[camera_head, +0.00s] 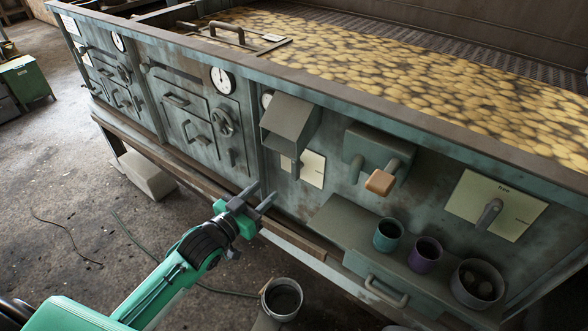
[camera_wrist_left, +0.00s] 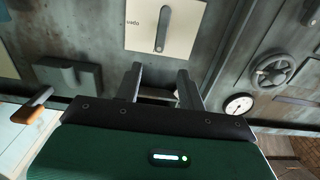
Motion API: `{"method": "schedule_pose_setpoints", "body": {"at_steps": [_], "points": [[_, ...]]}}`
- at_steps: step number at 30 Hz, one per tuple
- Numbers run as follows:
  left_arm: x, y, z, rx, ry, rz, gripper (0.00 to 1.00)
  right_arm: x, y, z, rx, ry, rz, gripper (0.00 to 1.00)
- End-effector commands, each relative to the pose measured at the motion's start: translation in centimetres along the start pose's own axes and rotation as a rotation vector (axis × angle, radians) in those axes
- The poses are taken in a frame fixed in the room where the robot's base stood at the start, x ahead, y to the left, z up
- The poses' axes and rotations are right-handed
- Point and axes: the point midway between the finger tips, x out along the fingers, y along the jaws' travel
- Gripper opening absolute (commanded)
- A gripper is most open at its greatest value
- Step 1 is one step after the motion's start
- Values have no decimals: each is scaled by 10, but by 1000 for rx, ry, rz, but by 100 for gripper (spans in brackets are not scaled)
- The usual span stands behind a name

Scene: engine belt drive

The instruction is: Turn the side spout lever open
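A short grey lever (camera_head: 297,168) hangs straight down on a cream plate (camera_head: 315,170) under a grey hood-like spout (camera_head: 290,118) on the machine's front. In the left wrist view the lever (camera_wrist_left: 160,32) appears inverted, beside small lettering that seems to read "open". My left gripper (camera_head: 264,192) is in front of the panel, to the lower left of this plate. Its two fingers are apart and empty, with tips (camera_wrist_left: 160,70) near the lever in the wrist view but not visibly touching it. My right gripper is not in view.
A second lever (camera_head: 489,213) sits on a larger cream plate at right. An orange-handled lever (camera_head: 380,182) juts out between the two plates. A teal cup (camera_head: 387,236), purple cup (camera_head: 425,254) and grey pot (camera_head: 476,284) stand on a shelf. A bucket (camera_head: 282,298) stands below.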

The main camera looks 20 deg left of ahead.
Motion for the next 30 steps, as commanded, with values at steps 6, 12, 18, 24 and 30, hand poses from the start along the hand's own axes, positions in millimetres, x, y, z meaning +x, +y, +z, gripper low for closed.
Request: {"method": "schedule_pose_setpoints", "body": {"at_steps": [6, 12, 18, 24, 30], "points": [[32, 0, -1, 0, 0, -1, 40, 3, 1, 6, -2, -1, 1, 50], [65, 0, -1, 0, 0, 0, 40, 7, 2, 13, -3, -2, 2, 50], [97, 0, -1, 0, 0, 0, 40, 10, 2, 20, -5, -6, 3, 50], [119, 0, 0, 1, -1, -1, 40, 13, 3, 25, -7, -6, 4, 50], [127, 0, 1, 0, -2, 0, 40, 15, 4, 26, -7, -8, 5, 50]]}}
